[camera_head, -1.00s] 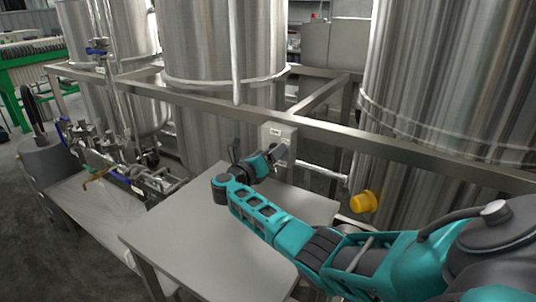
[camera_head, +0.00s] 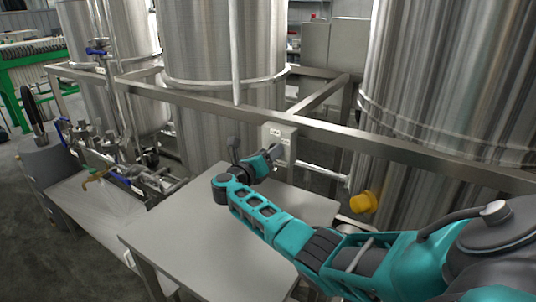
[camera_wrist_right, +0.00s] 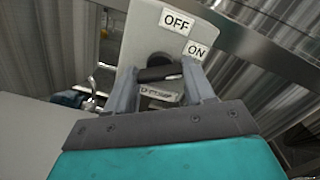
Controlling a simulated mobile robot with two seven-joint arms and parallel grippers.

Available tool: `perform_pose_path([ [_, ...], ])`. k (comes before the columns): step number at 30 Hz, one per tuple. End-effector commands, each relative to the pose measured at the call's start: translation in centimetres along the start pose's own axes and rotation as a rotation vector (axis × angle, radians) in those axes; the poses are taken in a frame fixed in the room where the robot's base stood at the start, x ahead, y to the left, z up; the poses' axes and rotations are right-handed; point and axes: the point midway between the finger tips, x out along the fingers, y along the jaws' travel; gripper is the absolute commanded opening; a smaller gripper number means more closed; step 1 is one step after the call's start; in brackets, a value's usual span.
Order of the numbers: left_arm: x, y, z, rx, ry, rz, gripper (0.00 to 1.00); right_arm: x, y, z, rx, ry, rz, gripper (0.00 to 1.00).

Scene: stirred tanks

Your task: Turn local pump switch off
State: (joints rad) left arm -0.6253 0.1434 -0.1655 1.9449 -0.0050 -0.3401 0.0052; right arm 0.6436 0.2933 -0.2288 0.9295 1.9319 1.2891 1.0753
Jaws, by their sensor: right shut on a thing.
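The pump switch is a light grey box (camera_head: 290,147) on the frame rail, with a white label plate at its top. In the right wrist view the box (camera_wrist_right: 140,40) carries an OFF label (camera_wrist_right: 177,21) and, lower right of it, an ON label (camera_wrist_right: 196,51). Its dark knob (camera_wrist_right: 159,73) sits between the fingers of my right gripper (camera_wrist_right: 160,77), which is shut on it. The knob's bar lies nearly level in that view; which label it points at I cannot tell. In the head view my right gripper (camera_head: 277,153) hides the knob. My left gripper is not in view.
A bare grey table (camera_head: 190,235) lies under my right forearm. A steel rail (camera_head: 400,146) runs past the tall tanks (camera_head: 220,40). A yellow cap (camera_head: 363,202) is right of the switch. Pipes and valves (camera_head: 105,150) stand at left.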

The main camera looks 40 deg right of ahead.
Motion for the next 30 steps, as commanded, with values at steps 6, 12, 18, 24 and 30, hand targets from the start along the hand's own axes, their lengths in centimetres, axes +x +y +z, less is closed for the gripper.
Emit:
perform_pose_path([
  [6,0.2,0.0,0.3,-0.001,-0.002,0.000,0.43,-0.1,0.1,-0.2,-0.050,0.004,0.001,0.23],
  [12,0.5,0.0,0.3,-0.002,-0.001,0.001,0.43,-0.1,0.1,-0.2,-0.164,0.006,0.001,0.23],
  [18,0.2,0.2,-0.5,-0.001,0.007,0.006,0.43,0.0,-0.1,0.0,-0.337,0.005,0.000,0.23],
  [24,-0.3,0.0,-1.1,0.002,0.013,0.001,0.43,0.0,-0.1,0.1,-0.530,0.005,0.001,0.23],
  [30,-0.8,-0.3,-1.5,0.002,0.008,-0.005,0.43,0.0,-0.1,0.1,-0.712,0.003,0.001,0.23],
])
